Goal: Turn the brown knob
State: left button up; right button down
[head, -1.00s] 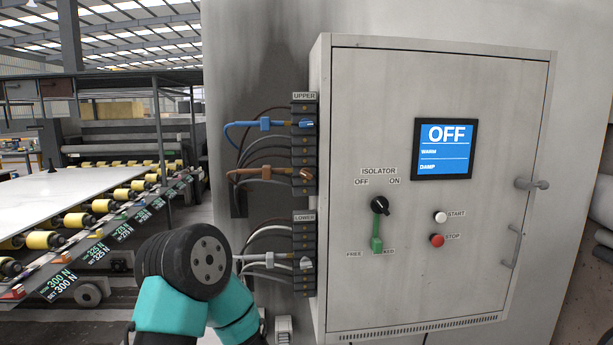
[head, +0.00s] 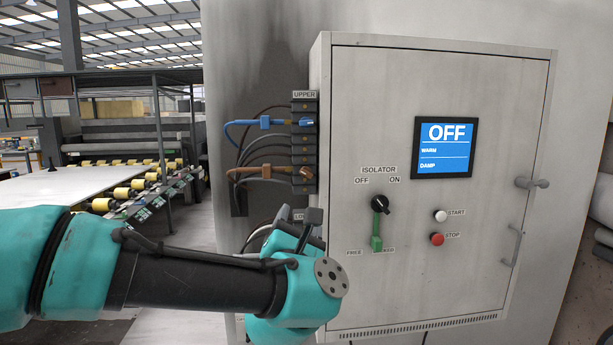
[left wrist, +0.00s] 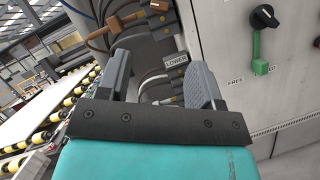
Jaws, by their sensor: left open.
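The brown knob (head: 306,173) sits at the bottom of the UPPER terminal block (head: 304,140), on the left side of the grey cabinet. A brown cable with a brown connector (head: 237,174) runs to it. In the left wrist view the brown knob (left wrist: 158,6) is at the top edge, partly cut off. My left gripper (head: 300,215) is just below the brown knob, apart from it, in front of the LOWER block. In the left wrist view its two fingers (left wrist: 160,80) are spread with nothing held between them. My right gripper is not in view.
A blue knob (head: 306,122) with a blue cable is above the brown one. The cabinet front (head: 470,250) carries an isolator switch (head: 379,204), a green lever, start and stop buttons, and a screen (head: 444,148) reading OFF. A roller conveyor (head: 110,195) stands at left.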

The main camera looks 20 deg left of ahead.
aim_at(306, 175)
pick_arm(q)
jog(key=shift+w+r, duration=0.1)
dwell(0.3)
jog(key=x, duration=1.7)
jog(key=shift+c, duration=0.4)
jog(key=c, duration=0.8)
jog(key=shift+c, duration=0.2)
